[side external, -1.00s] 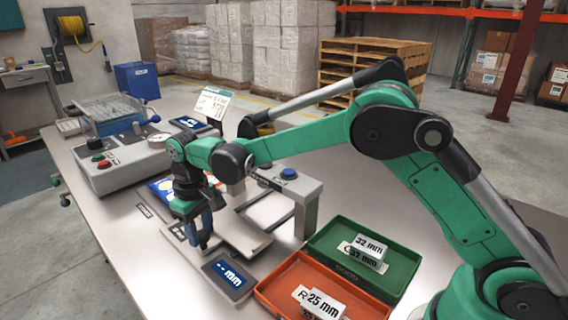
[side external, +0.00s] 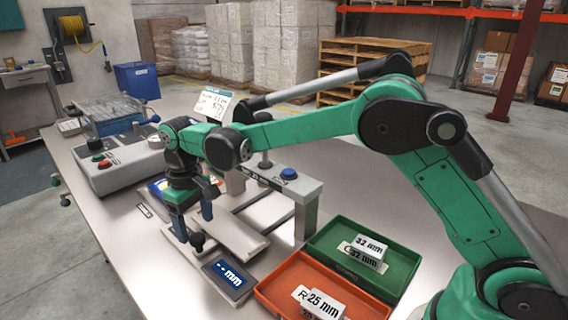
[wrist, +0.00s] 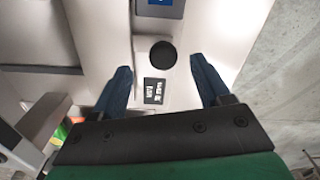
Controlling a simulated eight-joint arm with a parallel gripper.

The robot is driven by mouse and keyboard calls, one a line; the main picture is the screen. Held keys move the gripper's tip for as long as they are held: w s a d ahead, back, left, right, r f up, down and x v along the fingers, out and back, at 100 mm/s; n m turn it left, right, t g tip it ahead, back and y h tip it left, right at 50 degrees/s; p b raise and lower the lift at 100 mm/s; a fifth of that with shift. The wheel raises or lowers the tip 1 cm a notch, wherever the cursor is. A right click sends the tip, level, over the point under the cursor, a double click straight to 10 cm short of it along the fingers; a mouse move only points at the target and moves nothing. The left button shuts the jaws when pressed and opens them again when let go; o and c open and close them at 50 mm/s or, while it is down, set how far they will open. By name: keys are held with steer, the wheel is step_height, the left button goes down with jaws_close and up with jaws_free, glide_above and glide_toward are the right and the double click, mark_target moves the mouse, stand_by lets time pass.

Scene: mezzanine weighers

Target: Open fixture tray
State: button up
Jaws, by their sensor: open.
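A grey bench gauge (side external: 298,188) with a bridge frame and blue button stands on the table. A flat light-grey slide (side external: 230,236), apparently the fixture tray, lies under it; I cannot tell how far out it sits. A black round knob (side external: 198,241) stands in front of my gripper (side external: 194,221). In the wrist view the knob (wrist: 163,55) lies between the open blue fingers of my gripper (wrist: 161,72), with gaps on both sides. A small black label (wrist: 154,91) is below it. The fingers appear apart from the knob; their height relative to it is unclear.
A "-- mm" display (side external: 230,278) is close to the knob. Green (side external: 389,254) and orange (side external: 277,285) trays hold labelled 32 mm and 25 mm blocks at the right. A control box (side external: 122,166) with buttons is at the left. The table's front left is clear.

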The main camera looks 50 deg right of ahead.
steer(key=shift+r, duration=1.65)
steer(key=shift+s+d+r, duration=0.1)
steer(key=shift+d+r, duration=0.1)
steer(key=s+d+r+m+t, duration=0.1)
steer(key=s+d+r+t, duration=0.2)
steer(key=s+d+r, duration=0.35)
steer(key=s+d+f+m+t, duration=0.2)
steer(key=s+d+f+t, duration=0.1)
steer(key=s, duration=0.6)
steer(key=shift+s+d+f+t, duration=0.25)
steer(key=shift+s+d+t, duration=0.05)
steer(key=shift+d+t, duration=0.35)
